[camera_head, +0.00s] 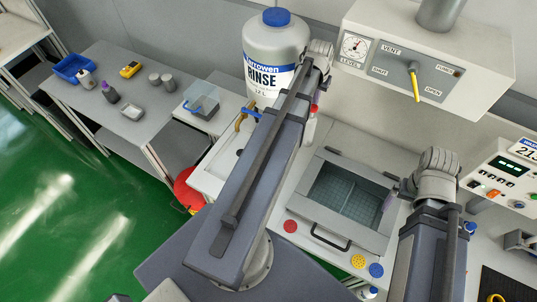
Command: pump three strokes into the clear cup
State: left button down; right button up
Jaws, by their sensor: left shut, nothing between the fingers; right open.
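My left arm reaches up across the middle of the view. Its gripper (325,82) is shut and empty, mostly hidden by the wrist, in front of the right side of the large white rinse jug. A pale upright item with red on it (313,112) shows partly behind this arm; I cannot tell if it is the pump. My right gripper (403,188) is open at the right edge of the hatch, largely hidden by its wrist. I cannot make out the clear cup with certainty.
A rinse jug (272,50) with a blue cap stands at the back. A glass-topped hatch (350,192) lies between my arms. A control box (430,62) with a yellow lever hangs above. A grey side table (120,75) holds small items.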

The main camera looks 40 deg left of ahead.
aim_at(314, 106)
pick_arm(q)
jog(key=shift+f, duration=0.1)
dwell(0.3)
jog(key=shift+f+b, duration=1.45)
jog(key=shift+b, duration=0.1)
jog(key=shift+r, duration=0.1)
jog(key=shift+r+p, duration=1.45)
jog(key=shift+p, duration=0.1)
jog(key=shift+f, duration=0.3)
jog(key=shift+f+b, duration=1.4)
jog(key=shift+b, duration=0.25)
jog(key=shift+r, duration=0.3)
jog(key=shift+r+p, duration=1.4)
jog(key=shift+p, duration=0.25)
